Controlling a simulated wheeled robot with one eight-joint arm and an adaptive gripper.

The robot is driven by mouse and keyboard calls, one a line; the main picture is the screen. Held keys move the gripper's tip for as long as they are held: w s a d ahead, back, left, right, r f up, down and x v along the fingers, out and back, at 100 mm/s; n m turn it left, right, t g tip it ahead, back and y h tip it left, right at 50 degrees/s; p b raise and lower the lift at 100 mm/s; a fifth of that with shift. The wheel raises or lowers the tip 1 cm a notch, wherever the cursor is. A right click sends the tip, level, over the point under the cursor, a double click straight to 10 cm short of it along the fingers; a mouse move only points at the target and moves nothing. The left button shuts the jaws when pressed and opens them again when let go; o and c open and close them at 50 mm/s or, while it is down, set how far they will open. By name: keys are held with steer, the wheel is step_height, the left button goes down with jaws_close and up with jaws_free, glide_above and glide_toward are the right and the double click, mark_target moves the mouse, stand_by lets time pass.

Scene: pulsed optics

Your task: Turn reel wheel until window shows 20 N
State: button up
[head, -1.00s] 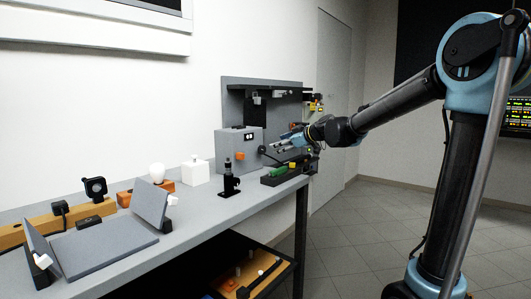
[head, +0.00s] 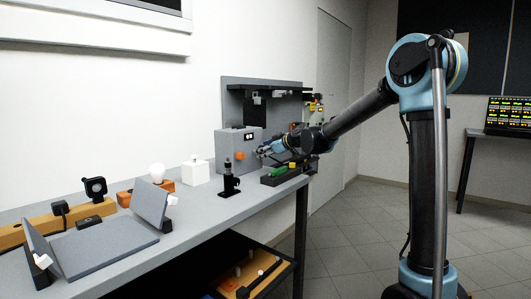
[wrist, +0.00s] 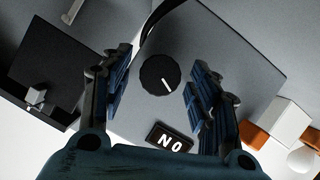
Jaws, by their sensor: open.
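The grey box (head: 229,144) stands on the bench against the backboard. Its dark window (wrist: 170,142) shows "0 N", upside down in the wrist view; it also shows in the head view (head: 248,136), too small to read well. The black round wheel (wrist: 160,74) with a white pointer line is on the same face, beside the window. My gripper (wrist: 159,76) is open, its two blue fingers on either side of the wheel in the picture. I cannot tell whether they touch it. In the head view my gripper (head: 262,152) is close to the box's right part and hides the wheel.
A green block (head: 279,171) on a dark base lies below my gripper. A black post mount (head: 229,178) stands in front of the box, and a white cube (head: 195,172) is to its left. The grey backboard (head: 290,92) rises behind.

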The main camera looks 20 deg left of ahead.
steer(key=shift+a, duration=0.1)
steer(key=shift+w, duration=0.1)
steer(key=c, duration=1.1)
steer(key=shift+o, duration=0.2)
steer(key=m+g+y, duration=0.1)
steer(key=m+g, duration=0.1)
steer(key=m, duration=0.2)
steer(key=m+g+y, duration=0.2)
steer(key=m, duration=0.3)
steer(key=w+m+g+y, duration=0.1)
steer(key=m+g+y, duration=0.1)
steer(key=m+g, duration=0.1)
steer(key=shift+w+d+f+m, duration=0.1)
steer(key=shift+d+f+m, duration=0.2)
steer(key=shift+m, duration=0.5)
